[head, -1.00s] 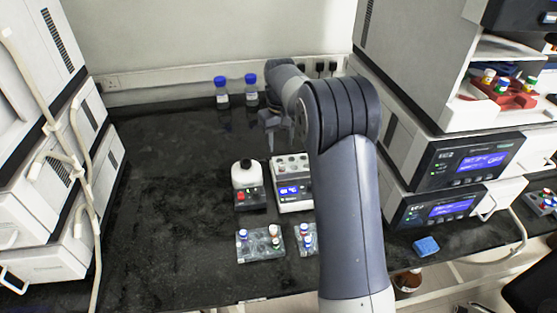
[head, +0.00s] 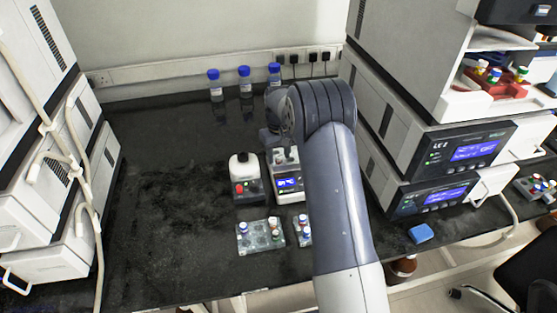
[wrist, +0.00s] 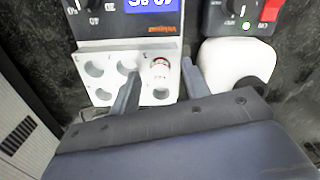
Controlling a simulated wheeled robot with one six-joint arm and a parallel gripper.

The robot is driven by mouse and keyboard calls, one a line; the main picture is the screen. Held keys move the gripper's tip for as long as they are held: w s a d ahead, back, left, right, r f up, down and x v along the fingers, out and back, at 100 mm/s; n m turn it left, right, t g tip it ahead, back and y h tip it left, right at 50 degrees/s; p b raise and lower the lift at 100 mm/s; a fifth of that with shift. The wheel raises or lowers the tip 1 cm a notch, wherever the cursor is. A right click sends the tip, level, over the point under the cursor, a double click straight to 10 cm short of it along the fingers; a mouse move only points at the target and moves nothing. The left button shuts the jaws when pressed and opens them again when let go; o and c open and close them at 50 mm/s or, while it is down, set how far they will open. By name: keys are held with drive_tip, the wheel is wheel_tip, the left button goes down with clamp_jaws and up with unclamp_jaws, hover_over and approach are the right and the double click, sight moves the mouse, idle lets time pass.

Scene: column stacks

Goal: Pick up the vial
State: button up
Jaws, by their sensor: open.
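The vial (wrist: 160,70), with a red and white top, stands in a hole of the white heating block (wrist: 103,60) in the wrist view. My gripper (wrist: 161,72) is open, with one finger on each side of the vial in that picture. I cannot tell how far down the fingers reach or whether they touch it. The other block holes that show look empty. In the head view my gripper (head: 285,157) is over the back part of the heating block (head: 291,197), and I cannot make out the vial there.
A mixer with a white top (head: 244,167) stands close beside the block. Racks with capped vials (head: 260,237) lie in front. Blue-capped bottles (head: 245,83) stand by the wall. Instrument stacks flank the bench; the left bench area is clear.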

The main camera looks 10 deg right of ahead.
drive_tip(key=shift+f, duration=0.25)
drive_tip(key=shift+c, duration=0.6)
clamp_jaws()
drive_tip(key=shift+r, duration=0.1)
